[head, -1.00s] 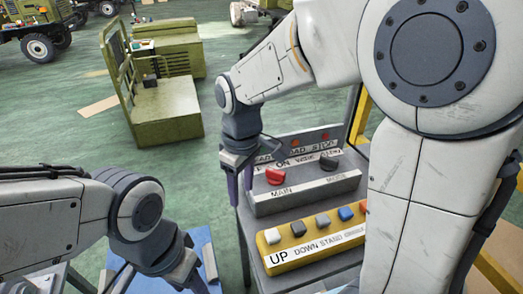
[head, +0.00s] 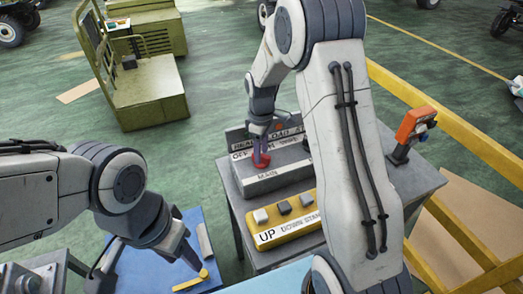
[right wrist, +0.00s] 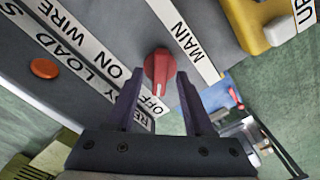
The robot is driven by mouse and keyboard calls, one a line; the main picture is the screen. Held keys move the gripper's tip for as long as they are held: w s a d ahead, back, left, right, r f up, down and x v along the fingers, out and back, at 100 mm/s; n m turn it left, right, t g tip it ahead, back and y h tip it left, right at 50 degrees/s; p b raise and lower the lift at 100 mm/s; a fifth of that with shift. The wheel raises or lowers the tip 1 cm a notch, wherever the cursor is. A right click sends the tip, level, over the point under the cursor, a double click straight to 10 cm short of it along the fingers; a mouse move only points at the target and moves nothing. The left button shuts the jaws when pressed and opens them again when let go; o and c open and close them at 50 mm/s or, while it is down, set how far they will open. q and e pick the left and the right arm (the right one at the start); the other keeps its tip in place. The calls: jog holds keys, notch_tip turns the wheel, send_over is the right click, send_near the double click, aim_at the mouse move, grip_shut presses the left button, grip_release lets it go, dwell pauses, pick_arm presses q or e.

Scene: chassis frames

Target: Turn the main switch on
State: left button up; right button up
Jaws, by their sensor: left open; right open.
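The red main switch knob (head: 261,161) stands on the sloped face of a grey switch box (head: 281,180), above the label MAIN. My right gripper (head: 260,148) is down at the knob. In the right wrist view the red knob (right wrist: 159,68) lies between the tips of my open right gripper (right wrist: 157,92), with one finger on each side. I cannot tell whether the fingers touch it. The knob's near end lies towards the OFF label (right wrist: 153,106); the ON label (right wrist: 113,71) is to its left. My left gripper (head: 196,262) is open at lower left, away from the switch.
A yellow button box (head: 287,234) marked UP and DOWN stands in front of the switch box, on a grey table (head: 408,182). An orange device (head: 414,126) stands at right. A yellow rail (head: 462,136) runs behind.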

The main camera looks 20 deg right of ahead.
jog(key=shift+f, duration=0.45)
grip_shut()
